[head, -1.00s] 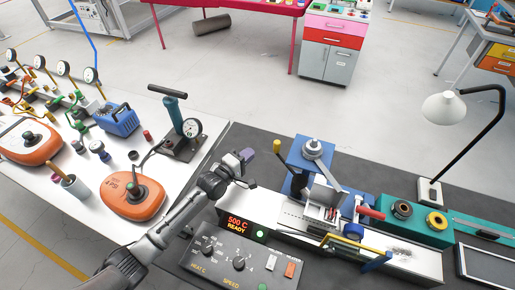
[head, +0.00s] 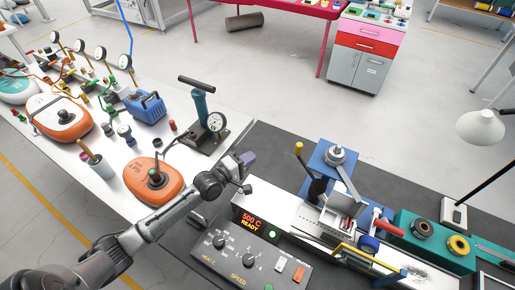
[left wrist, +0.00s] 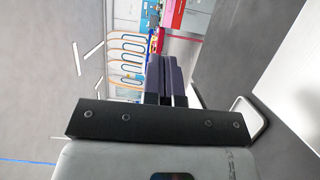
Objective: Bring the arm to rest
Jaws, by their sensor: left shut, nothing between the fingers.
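My left arm comes in from the lower left of the head view. My right gripper does not show in either view.
The heater machine (head: 272,218) reads "500 C READY" beside a blue press (head: 335,160). An orange inflatable board piece (head: 160,185), a hand pump with gauge (head: 205,120) and a blue basket (head: 146,107) stand on the white table (head: 85,190). A lamp (head: 480,128) stands right.

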